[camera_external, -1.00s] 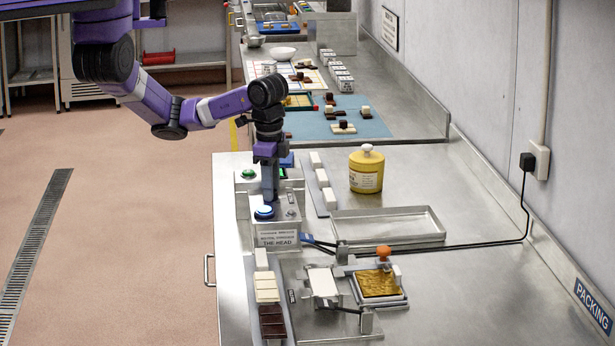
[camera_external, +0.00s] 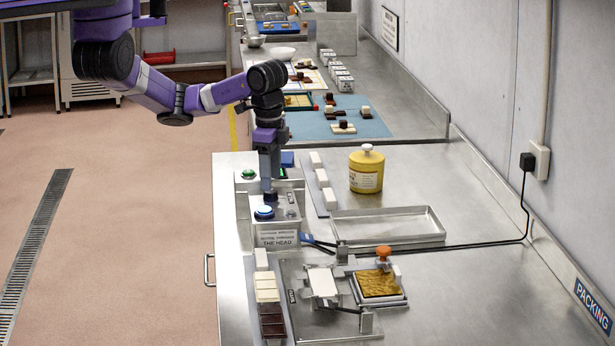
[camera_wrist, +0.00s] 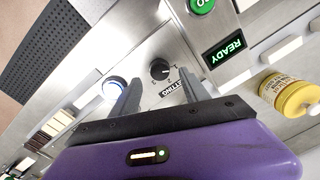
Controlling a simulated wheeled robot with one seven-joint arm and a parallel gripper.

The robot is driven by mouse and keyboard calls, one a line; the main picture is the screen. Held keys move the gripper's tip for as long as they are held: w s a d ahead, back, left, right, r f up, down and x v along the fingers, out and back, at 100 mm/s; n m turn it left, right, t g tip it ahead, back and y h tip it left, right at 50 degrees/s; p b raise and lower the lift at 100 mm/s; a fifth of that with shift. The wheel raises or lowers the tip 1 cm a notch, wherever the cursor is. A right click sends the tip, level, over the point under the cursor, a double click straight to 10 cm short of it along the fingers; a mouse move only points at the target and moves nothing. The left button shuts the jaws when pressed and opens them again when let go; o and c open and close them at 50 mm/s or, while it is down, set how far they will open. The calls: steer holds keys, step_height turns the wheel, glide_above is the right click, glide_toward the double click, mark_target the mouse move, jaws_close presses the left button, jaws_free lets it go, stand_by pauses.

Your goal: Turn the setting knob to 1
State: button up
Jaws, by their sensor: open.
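The setting knob (camera_wrist: 159,69) is a small black round knob on a metal control box (camera_external: 277,236). In the wrist view it sits beyond and between my two fingertips, with a "SETTING" label and small numbers beside it. The number it points to is too small to tell. My gripper (camera_wrist: 148,88) is open and empty, its fingers pointing at the box face. In the external view my gripper (camera_external: 269,190) is upright just above the box and hides the knob.
A blue button (camera_external: 264,212) and a green button (camera_external: 249,174) are on the box. A lit READY display (camera_wrist: 224,49) is near the knob. A yellow jar (camera_external: 366,170), an empty tray (camera_external: 389,239) and a row of white blocks (camera_external: 322,178) stand to the right.

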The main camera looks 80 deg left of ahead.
mark_target(271, 192)
steer(key=shift+d+r, duration=0.1)
steer(key=shift+r, duration=2.15)
